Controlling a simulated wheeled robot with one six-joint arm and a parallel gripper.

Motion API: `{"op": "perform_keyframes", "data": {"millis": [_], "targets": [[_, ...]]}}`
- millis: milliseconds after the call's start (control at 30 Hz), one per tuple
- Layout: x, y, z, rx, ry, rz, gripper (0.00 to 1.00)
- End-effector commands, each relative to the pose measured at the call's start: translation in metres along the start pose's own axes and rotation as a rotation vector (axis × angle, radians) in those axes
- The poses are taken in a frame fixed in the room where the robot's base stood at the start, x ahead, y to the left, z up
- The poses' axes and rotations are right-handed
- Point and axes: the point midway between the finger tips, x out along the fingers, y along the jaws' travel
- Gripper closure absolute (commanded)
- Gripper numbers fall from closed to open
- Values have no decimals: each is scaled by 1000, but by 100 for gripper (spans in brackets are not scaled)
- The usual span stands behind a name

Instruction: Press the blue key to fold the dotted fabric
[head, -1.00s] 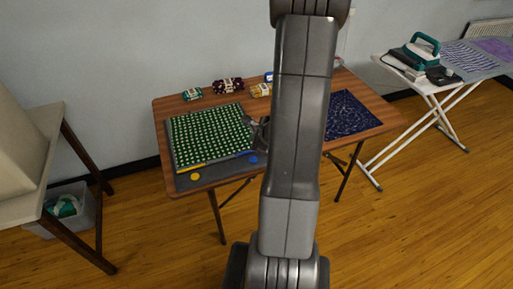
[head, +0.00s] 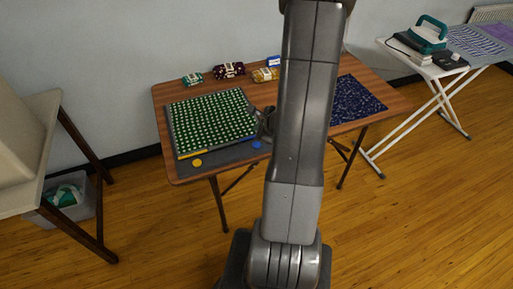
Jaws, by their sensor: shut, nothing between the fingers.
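The dotted fabric (head: 211,119), green with white dots, lies flat and unfolded on a dark grey folding board (head: 226,155) at the left of the table. The blue key (head: 257,145) is a small round button at the board's front right. A round yellow key (head: 197,162) sits at the front left. My gripper (head: 264,124) is shut and empty, just beyond the blue key near the fabric's right edge. It is partly hidden behind my arm, and I cannot tell its height above the board.
Rolled fabric bundles (head: 229,70) line the back of the wooden table (head: 292,73). A navy patterned cloth (head: 355,101) lies at its right. An ironing board with a teal iron (head: 430,33) stands at right. Another table with a bin (head: 72,200) beneath is at left.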

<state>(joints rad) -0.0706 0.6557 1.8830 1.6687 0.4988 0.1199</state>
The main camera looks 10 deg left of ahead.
Motion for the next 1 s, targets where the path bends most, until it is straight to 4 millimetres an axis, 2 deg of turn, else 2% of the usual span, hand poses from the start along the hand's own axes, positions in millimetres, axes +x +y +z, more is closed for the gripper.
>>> {"op": "perform_keyframes", "data": {"millis": [33, 200, 400, 1000], "targets": [[10, 8, -8, 2, 1, 1, 100], [27, 19, -20, 1, 0, -1, 100], [37, 27, -27, 0, 0, -1, 100], [38, 28, -28, 0, 0, 0, 100]]}}
